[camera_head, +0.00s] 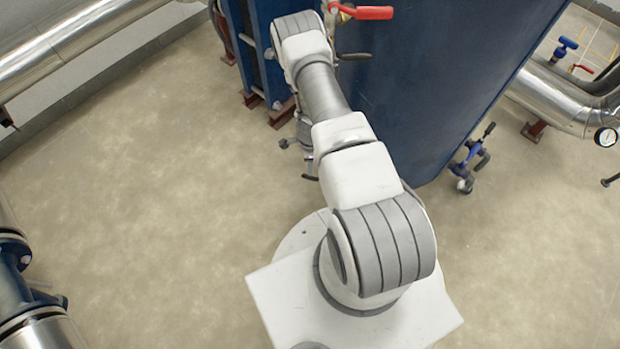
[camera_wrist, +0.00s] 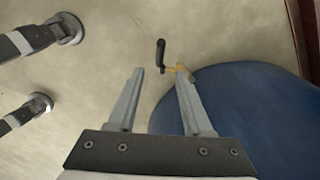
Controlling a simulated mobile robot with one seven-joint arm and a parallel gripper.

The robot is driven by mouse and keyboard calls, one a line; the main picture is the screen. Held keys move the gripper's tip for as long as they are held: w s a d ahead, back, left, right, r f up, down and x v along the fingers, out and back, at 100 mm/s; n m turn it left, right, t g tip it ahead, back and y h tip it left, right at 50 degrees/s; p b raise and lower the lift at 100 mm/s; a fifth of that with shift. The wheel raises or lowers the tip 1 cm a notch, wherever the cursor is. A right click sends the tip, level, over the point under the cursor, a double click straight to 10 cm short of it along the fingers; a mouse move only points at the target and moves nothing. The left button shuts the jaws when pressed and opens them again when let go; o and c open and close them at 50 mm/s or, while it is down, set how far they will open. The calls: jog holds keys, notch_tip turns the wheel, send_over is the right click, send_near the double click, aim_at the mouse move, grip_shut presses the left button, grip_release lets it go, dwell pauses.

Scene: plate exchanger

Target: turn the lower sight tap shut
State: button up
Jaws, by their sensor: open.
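In the wrist view a small tap with a black lever (camera_wrist: 160,54) and a brass-coloured body (camera_wrist: 181,69) sits at the edge of a blue rounded vessel (camera_wrist: 245,110). My gripper (camera_wrist: 159,70) is open and empty. Its two fingers point toward the tap, with the lever showing between and just past the fingertips. The right fingertip overlaps the brass body in the picture; I cannot tell if they touch. In the head view my arm hides most of the gripper. A black lever (camera_head: 311,177) shows beside my arm there; I cannot tell if it is the same tap.
In the head view the blue vessel (camera_head: 425,80) stands right of my arm, with a red-handled valve (camera_head: 366,12) near its top and another black lever (camera_head: 354,56). Two grey legs with round feet (camera_wrist: 68,28) show in the wrist view.

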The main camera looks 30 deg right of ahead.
aim_at(310, 177)
notch_tip(310, 177, down, 10)
jog(key=b, duration=0.3)
jog(key=shift+f, duration=0.15)
grip_shut()
dwell(1.3)
